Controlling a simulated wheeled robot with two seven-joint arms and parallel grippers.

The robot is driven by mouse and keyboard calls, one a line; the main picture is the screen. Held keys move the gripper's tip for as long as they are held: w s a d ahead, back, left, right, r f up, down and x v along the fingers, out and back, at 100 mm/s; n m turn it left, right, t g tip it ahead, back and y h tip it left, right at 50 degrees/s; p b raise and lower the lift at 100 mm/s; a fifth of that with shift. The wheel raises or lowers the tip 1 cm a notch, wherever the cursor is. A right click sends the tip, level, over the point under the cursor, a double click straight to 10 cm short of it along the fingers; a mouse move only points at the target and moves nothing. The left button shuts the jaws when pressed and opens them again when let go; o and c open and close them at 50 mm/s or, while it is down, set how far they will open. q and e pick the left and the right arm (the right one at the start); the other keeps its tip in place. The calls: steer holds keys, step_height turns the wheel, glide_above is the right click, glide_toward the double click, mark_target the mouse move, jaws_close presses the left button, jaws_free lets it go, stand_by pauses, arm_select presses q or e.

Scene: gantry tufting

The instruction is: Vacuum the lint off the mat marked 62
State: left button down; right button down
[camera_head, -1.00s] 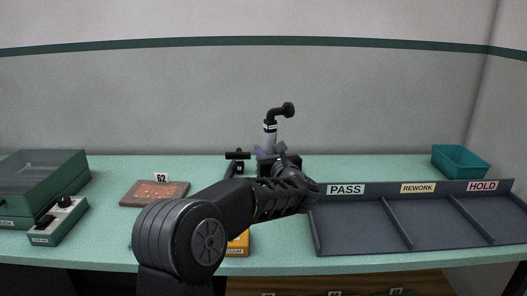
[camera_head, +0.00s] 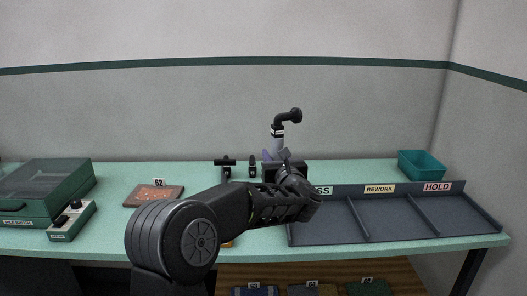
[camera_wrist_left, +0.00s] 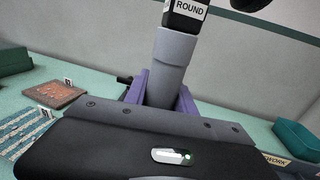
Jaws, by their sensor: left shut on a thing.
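The mat marked 62 (camera_head: 153,196) is a small reddish-brown square with pale specks, lying on the bench left of my arm. It also shows at the left of the left wrist view (camera_wrist_left: 53,94). My left gripper (camera_head: 278,156) is shut on a grey upright tool (camera_head: 278,131) with a black bent top, held above the bench to the right of the mat. In the left wrist view the tool (camera_wrist_left: 172,62) stands between purple fingers and its black collar reads ROUND. An orange box (camera_head: 228,243) is mostly hidden behind my arm. My right gripper is out of view.
A blue-grey striped mat (camera_wrist_left: 22,131) lies near mat 62. A green case (camera_head: 45,190) and a switch box (camera_head: 72,220) stand left. Black stands (camera_head: 225,165) are behind my arm. A divided tray (camera_head: 395,222) and teal bin (camera_head: 421,165) fill the right. Several mats lie below.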

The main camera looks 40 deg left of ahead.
arm_select(q)
steer(key=d+f+m+t+h+b, duration=0.2)
steer(key=d+f+m+t+h, duration=0.5)
steer(key=d+f, duration=1.15)
steer(key=s+d+f+m+h+b, duration=0.1)
steer(key=s+d+f+m+h, duration=0.1)
steer(key=s+d+f+h, duration=0.4)
steer(key=s+d+f, duration=0.1)
steer(key=d+f, duration=0.1)
steer(key=d, duration=0.1)
steer(key=shift+s+d+m+g+h, duration=0.15)
steer(key=shift+m+g+h, duration=0.15)
steer(key=shift+m+g, duration=0.1)
